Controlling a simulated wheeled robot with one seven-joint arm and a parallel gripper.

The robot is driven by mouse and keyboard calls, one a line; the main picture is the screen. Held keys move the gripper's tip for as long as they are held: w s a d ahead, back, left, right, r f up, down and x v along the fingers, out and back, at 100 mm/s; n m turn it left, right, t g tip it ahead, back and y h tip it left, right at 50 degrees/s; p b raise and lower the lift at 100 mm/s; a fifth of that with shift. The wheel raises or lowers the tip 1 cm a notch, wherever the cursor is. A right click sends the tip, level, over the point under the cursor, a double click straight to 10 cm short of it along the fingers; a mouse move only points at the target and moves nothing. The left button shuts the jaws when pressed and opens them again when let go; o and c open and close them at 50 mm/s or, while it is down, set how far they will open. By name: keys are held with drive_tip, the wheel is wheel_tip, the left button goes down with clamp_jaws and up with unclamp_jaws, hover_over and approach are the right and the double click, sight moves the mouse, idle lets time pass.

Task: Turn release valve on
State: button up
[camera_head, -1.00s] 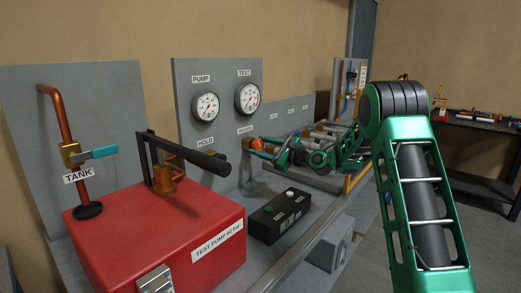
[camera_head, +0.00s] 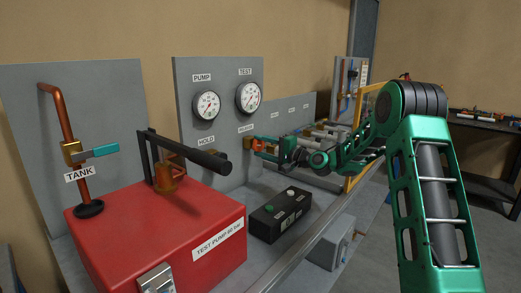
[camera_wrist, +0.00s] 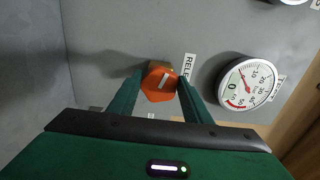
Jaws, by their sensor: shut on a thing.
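The release valve is an orange knob with a white mark on its face, on a brass fitting on the grey panel. In the wrist view the orange knob (camera_wrist: 158,88) sits between my gripper's two green fingers, with part of a "RELE…" label (camera_wrist: 190,68) beside it. My gripper (camera_head: 263,146) is shut on the knob, at the panel's lower right in the head view. There the fingers and hand partly hide the knob, and the brass fitting (camera_head: 248,143) shows beside it.
The test gauge (camera_head: 248,97) and pump gauge (camera_head: 207,105) are on the panel above. A red test pump (camera_head: 150,240) with a black lever (camera_head: 190,152) stands at left. A black button box (camera_head: 279,214) lies below my arm. The tank valve (camera_head: 98,152) has a teal handle.

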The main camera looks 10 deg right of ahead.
drive_tip(key=n, duration=0.4)
drive_tip(key=shift+f+n, duration=0.3)
drive_tip(key=shift+f, duration=0.1)
drive_tip(key=shift+f+n, duration=0.2)
drive_tip(key=shift+n, duration=2.3)
drive_tip(key=o, duration=1.1)
drive_tip(key=shift+c, duration=0.2)
drive_tip(key=shift+r, duration=0.1)
drive_tip(key=shift+d+r, duration=0.1)
